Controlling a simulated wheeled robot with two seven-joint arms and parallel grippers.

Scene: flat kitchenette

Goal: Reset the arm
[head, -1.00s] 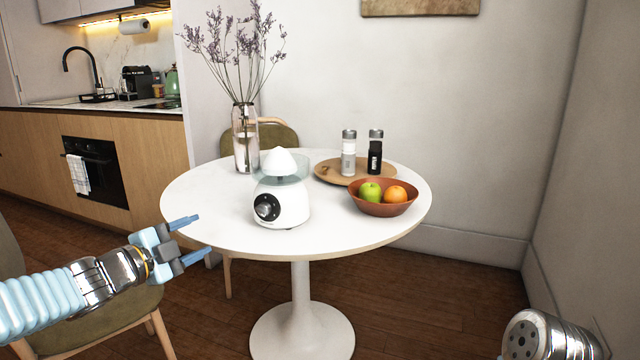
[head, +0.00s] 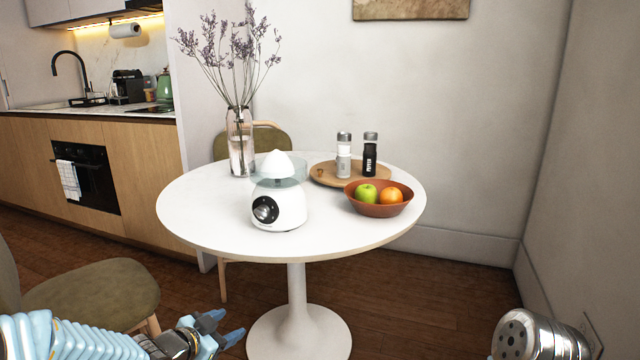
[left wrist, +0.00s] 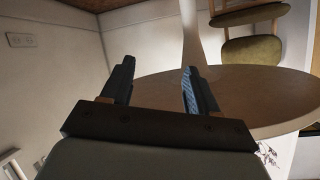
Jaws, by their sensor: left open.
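My left gripper (head: 222,328) is low at the bottom of the head view, in front of and below the round white table (head: 200,215). It is open, with nothing between its fingers. In the left wrist view its two fingers (left wrist: 160,88) stand apart, and the underside of the table (left wrist: 245,88) shows beyond them. On my right side only a metal part of my right arm (head: 535,335) shows at the lower right of the head view. My right gripper is not in view.
On the table stand a white juicer (head: 280,205), a bowl (head: 385,207) with a green apple and an orange, a tray (head: 322,173) with two shakers, and a flower vase (head: 240,150). A green chair (head: 95,293) stands at the left.

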